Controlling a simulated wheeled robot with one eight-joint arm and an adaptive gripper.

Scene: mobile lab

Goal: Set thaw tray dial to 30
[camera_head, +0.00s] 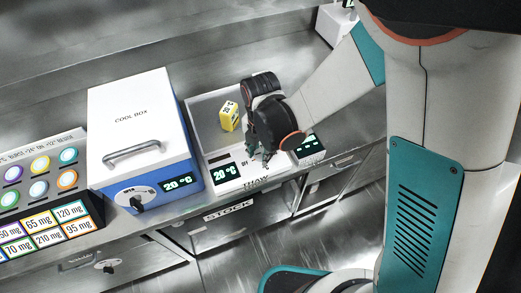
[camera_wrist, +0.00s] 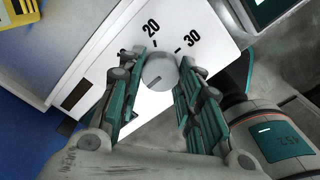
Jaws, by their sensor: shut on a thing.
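In the head view, my gripper (camera_head: 262,153) hides the dial.
A blue and white cool box (camera_head: 140,130) with a handle and a display reading 20 °C stands left of the tray. Further left is a panel of coloured buttons and mg labels (camera_head: 40,195). A small device (camera_head: 308,146) showing dashes stands right of the tray.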

